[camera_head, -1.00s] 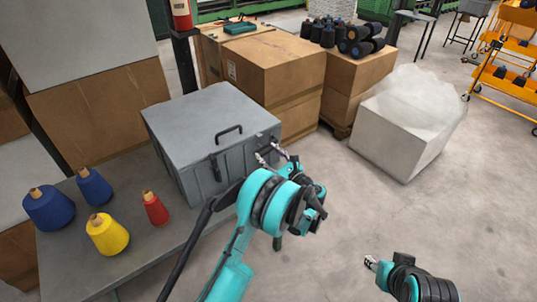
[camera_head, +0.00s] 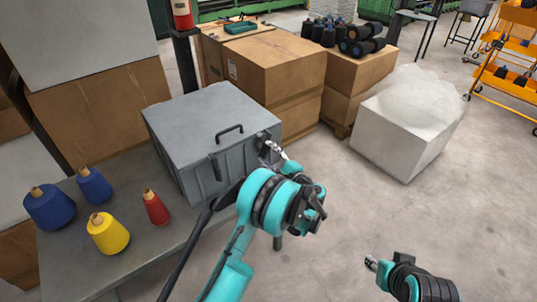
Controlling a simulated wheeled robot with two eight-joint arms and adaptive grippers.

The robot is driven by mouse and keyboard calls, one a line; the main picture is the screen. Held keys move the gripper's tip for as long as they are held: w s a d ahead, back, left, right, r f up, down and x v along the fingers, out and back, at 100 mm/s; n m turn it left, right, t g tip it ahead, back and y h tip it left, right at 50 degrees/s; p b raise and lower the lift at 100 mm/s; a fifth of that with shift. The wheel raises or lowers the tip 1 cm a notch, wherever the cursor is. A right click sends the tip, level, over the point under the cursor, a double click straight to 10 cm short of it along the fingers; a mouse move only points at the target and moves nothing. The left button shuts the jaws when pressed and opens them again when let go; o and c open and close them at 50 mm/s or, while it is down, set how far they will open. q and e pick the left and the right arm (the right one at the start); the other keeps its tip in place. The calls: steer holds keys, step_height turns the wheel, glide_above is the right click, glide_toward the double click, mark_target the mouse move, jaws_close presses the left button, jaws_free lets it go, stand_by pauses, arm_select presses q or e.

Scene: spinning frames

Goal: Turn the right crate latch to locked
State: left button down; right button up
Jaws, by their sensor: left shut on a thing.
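The grey crate (camera_head: 205,115) stands lidded on the grey table, with a black handle on its lid. Its left latch (camera_head: 216,168) is a dark upright bar on the front face. The right latch is at the right end of that face, mostly hidden by my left gripper (camera_head: 268,148). My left gripper is shut at that latch, its fingers against the crate front. My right gripper (camera_head: 371,262) is low at the right, away from the crate, over the floor; its fingers are too small to judge.
Cardboard boxes (camera_head: 280,65) stand behind. A white box (camera_head: 395,135) is at the right. The floor between is clear.

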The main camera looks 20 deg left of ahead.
arm_select(q)
steer(key=n, duration=0.5)
steer(key=shift+f, duration=0.1)
steer(key=shift+n, duration=0.3)
stand_by(0.4)
steer(key=c, duration=0.6)
jaws_free()
steer(key=shift+c, duration=0.2)
steer(key=v, duration=1.2)
